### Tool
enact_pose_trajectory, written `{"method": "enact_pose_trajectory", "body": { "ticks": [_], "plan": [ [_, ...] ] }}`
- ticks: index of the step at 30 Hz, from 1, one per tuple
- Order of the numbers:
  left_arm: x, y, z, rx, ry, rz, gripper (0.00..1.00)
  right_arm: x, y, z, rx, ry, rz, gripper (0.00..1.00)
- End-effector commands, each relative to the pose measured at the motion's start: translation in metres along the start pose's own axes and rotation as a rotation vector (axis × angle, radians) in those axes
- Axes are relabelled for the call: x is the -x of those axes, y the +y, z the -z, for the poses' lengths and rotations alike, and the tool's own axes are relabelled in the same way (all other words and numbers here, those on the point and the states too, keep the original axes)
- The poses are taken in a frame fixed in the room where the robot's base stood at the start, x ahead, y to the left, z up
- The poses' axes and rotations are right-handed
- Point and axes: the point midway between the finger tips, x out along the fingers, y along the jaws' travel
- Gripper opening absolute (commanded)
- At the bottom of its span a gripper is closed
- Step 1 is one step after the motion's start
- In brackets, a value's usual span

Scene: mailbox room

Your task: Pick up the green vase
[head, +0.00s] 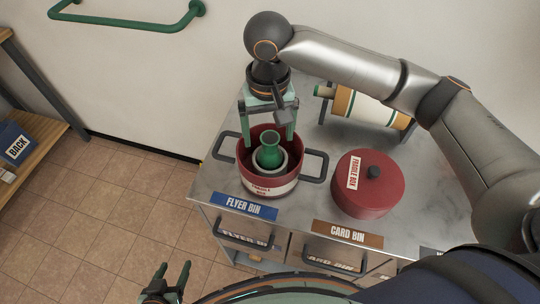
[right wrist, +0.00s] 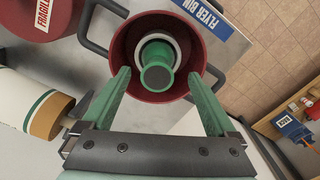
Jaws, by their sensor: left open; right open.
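The green vase (head: 269,155) stands upright inside a round white holder in the red pot (head: 294,197) with grey side handles. The pot is on the grey marble-like counter. In the right wrist view the vase (right wrist: 157,72) is near the centre, between the fingers. My right gripper (head: 267,138) is above the pot, pointing down, open, with one finger on each side of the vase; I see a gap at each side of it. My left gripper (head: 173,268) is open and empty at the bottom, over the floor, away from the counter.
A red lid (head: 367,198) with a dark knob lies right of the pot. A striped cylinder (head: 352,105) on a stand is behind it. The counter's front has flyer (head: 244,207) and card bin labels (head: 347,236). A wooden shelf with a blue box (head: 15,142) stands far left.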

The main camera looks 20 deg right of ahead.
Motion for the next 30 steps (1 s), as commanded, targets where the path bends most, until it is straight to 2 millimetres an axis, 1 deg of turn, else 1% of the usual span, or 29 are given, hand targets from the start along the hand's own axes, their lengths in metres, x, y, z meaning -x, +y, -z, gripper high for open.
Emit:
{"method": "enact_pose_trajectory", "body": {
  "ticks": [3, 6, 8, 11, 17, 20, 30],
  "plan": [
    [0.000, 0.000, 0.000, 0.000, 0.000, 0.000, 0.63, -0.019, 0.004, 0.000, -0.002, -0.005, -0.005, 0.93],
    [0.000, 0.000, 0.000, 0.000, 0.000, 0.000, 0.63, -0.034, 0.004, 0.000, -0.002, -0.004, -0.003, 0.93],
    [0.000, 0.000, 0.000, 0.000, 0.000, 0.000, 0.63, -0.040, 0.004, 0.000, -0.001, -0.003, -0.003, 0.93],
    [-0.001, 0.000, 0.000, 0.000, 0.000, 0.000, 0.63, -0.045, 0.004, 0.001, 0.000, -0.001, -0.002, 0.93],
    [-0.001, 0.000, 0.000, 0.000, 0.001, 0.000, 0.63, -0.045, 0.004, 0.001, 0.000, -0.001, -0.001, 0.93],
    [-0.001, 0.000, 0.000, 0.000, 0.001, 0.000, 0.63, -0.045, 0.004, 0.001, 0.000, -0.001, -0.001, 0.82],
    [-0.001, 0.000, 0.001, -0.001, 0.002, 0.000, 0.63, -0.045, 0.003, 0.001, 0.000, -0.001, -0.002, 0.44]
  ]
}}
